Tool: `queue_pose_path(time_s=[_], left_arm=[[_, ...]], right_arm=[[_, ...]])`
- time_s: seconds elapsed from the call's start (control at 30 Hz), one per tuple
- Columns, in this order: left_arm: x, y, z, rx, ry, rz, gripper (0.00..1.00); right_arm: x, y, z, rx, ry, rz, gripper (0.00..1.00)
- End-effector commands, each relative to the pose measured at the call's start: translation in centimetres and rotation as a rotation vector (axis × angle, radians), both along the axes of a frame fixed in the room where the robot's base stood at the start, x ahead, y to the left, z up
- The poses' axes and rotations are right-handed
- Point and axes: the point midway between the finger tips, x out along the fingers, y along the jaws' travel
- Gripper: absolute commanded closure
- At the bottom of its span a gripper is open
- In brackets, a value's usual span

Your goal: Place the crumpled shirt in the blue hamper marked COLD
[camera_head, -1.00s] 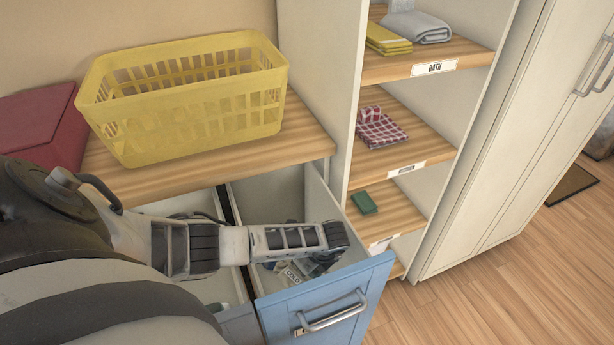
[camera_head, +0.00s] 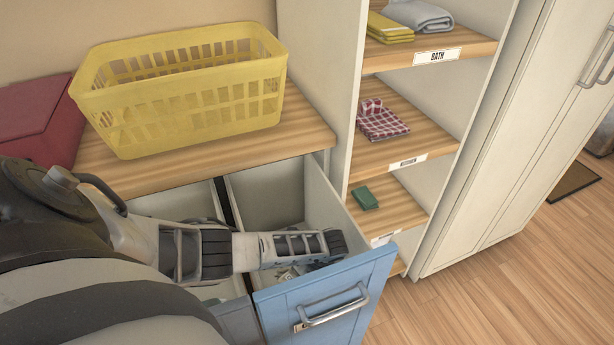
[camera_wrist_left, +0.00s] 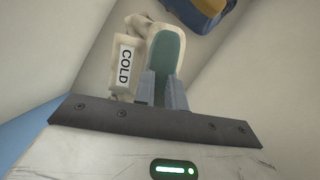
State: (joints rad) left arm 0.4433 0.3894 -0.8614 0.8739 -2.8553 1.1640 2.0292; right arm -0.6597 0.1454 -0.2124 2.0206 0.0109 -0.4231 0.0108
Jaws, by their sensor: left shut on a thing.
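A blue-fronted pull-out hamper (camera_head: 345,293) stands open in the head view, with a metal handle and a pale interior. My left arm reaches over it from the left, and the arm hides much of the inside. In the left wrist view my left gripper (camera_wrist_left: 160,92) is shut on a cream and teal thing (camera_wrist_left: 166,52); I cannot tell for sure that it is the crumpled shirt. A white label reading COLD (camera_wrist_left: 125,66) shows just left of the fingers, close to pale walls. My right gripper is not in view.
A yellow basket (camera_head: 190,105) stands on the wooden counter (camera_head: 225,160), beside a red box (camera_head: 35,120). Shelves at the right hold folded cloths, with a BATH label (camera_head: 438,55). A yellow and blue thing (camera_wrist_left: 205,10) shows at the wrist view's top.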

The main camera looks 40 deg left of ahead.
Motion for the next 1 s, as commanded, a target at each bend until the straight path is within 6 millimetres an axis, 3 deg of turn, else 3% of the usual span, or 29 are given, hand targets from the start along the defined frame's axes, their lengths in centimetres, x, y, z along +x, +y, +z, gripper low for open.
queue_pose_path(time_s=[0.17,0.2,0.23,0.27,0.57,0.7,1.0], left_arm=[[0.1,0.0,-0.2,0.000,-0.001,0.001,1.00],[0.0,0.0,-0.2,0.000,0.000,0.000,0.77],[0.0,0.0,-0.2,0.000,0.000,0.000,0.68],[0.0,0.0,-0.2,0.000,0.000,0.000,0.66],[0.0,0.0,0.1,0.000,0.000,0.001,0.66],[0.0,0.0,1.8,0.000,-0.001,0.002,0.66],[-0.1,-2.1,6.3,-0.001,-0.003,-0.001,0.66]], right_arm=[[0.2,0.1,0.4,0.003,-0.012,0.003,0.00],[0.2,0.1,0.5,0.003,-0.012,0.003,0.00],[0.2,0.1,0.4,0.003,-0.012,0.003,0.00],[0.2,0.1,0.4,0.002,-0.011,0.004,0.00],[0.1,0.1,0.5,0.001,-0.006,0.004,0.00],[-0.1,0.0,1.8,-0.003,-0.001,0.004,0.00],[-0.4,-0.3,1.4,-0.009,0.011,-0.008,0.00]])
